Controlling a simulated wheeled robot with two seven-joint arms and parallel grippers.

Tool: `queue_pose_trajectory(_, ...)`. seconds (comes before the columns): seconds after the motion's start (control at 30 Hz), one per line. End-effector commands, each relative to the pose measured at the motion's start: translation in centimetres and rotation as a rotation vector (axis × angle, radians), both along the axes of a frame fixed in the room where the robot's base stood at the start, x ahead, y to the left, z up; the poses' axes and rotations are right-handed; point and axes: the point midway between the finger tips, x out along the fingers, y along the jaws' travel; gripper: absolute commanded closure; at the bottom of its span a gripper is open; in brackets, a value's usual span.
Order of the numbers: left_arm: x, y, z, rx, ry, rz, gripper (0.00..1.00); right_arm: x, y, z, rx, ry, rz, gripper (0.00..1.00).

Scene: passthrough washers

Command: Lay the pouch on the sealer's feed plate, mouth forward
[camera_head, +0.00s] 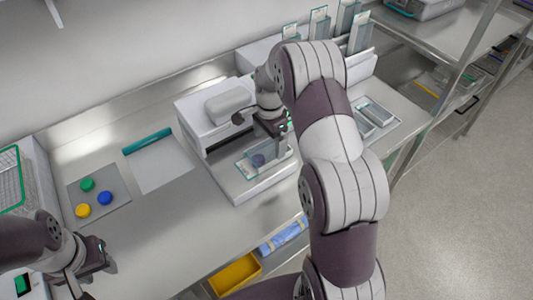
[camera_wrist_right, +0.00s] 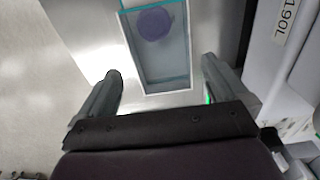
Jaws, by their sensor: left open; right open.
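The pouch (camera_head: 266,163), clear with a teal edge and a dark purple round item inside, lies flat on the feed plate (camera_head: 243,186) in front of the white sealer (camera_head: 208,115). My right gripper (camera_head: 284,128) is just above the pouch's far end. In the right wrist view the pouch (camera_wrist_right: 160,55) lies between and beyond the two open, empty fingers (camera_wrist_right: 160,85), with its teal-edged end away from the gripper. My left gripper (camera_head: 90,278) is open at the lower left, far from the pouch.
A grey mat (camera_head: 98,192) with green, blue and yellow caps lies at left, beside a white sheet with a teal bar (camera_head: 148,141). A tray with pouches (camera_head: 375,120) lies right of the sealer. Upright pouches stand in a rack behind. My right arm covers part of the counter.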

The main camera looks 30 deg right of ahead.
Motion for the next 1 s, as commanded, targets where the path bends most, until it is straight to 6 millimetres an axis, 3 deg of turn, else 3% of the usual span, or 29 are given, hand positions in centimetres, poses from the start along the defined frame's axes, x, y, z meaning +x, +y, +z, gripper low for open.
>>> queue_pose_trajectory(0.13,0.0,0.0,1.7,0.0,0.0,0.0,0.57,0.2,0.1,-2.2,0.001,0.005,0.001,0.0)
queue_pose_trajectory(0.27,0.0,0.0,2.0,0.0,0.0,0.0,0.57,0.3,0.1,-4.5,0.001,0.002,0.001,0.0)
queue_pose_trajectory(0.5,0.0,0.0,1.9,0.0,0.001,0.0,0.57,0.4,0.1,-5.1,-0.001,-0.002,0.001,0.0)
queue_pose_trajectory(0.53,0.0,0.0,1.9,0.0,0.001,0.0,0.57,0.4,0.1,-5.1,-0.001,-0.001,0.001,0.03)
queue_pose_trajectory(0.63,0.0,0.0,1.9,0.0,0.001,0.0,0.57,0.4,0.1,-5.1,-0.001,-0.001,0.001,0.36)
queue_pose_trajectory(0.67,0.0,0.0,1.9,0.0,0.001,0.0,0.57,0.4,0.1,-5.1,-0.001,-0.001,0.001,0.42)
queue_pose_trajectory(1.0,0.0,0.0,1.8,0.0,0.0,0.0,0.57,0.4,0.1,-5.0,-0.001,-0.002,0.001,0.47)
